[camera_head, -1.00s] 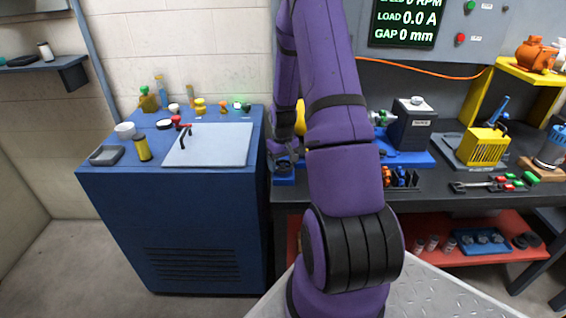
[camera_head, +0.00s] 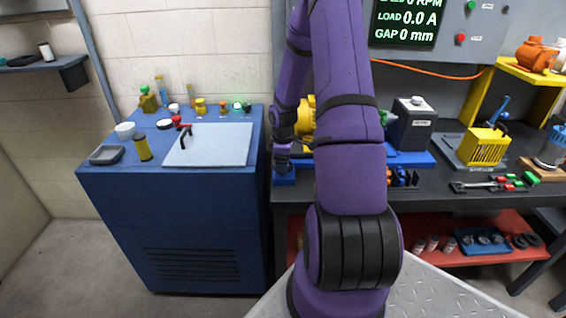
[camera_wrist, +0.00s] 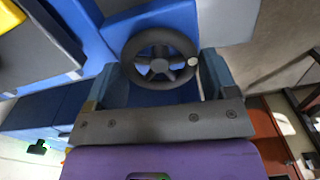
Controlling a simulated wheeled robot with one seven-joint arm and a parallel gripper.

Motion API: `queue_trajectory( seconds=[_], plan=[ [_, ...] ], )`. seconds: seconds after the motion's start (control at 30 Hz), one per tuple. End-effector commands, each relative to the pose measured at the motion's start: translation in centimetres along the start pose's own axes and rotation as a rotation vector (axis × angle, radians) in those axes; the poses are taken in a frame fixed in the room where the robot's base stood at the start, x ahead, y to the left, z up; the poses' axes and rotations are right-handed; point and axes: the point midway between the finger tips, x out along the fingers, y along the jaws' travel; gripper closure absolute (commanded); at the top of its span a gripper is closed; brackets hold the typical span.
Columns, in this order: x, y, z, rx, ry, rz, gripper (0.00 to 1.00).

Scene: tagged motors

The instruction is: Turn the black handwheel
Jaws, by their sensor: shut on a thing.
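The black handwheel (camera_wrist: 160,58) shows in the wrist view, with a dark rim, spokes, a round hub and a small pale knob at the right of its rim. My gripper (camera_wrist: 161,80) has one finger on each side of the wheel and is shut on it. In the head view my gripper (camera_head: 282,163) is at the left end of the dark bench, at the blue base (camera_head: 285,180). The handwheel cannot be made out there behind my gripper.
A yellow motor (camera_head: 307,118) stands just right of my wrist, partly behind my arm. A blue cabinet (camera_head: 180,225) with a pale plate (camera_head: 225,145) stands close on the left. A grey box (camera_head: 413,125) and a yellow finned motor (camera_head: 484,147) are farther right.

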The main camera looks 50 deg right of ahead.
Motion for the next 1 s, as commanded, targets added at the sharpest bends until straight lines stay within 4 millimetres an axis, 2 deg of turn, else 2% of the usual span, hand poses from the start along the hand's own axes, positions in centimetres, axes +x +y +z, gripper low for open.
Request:
queue_trajectory(
  seconds=[1.0],
  plan=[
    [-0.03,0.02,0.06,-0.964,0.000,0.002,0.45]
  ],
)
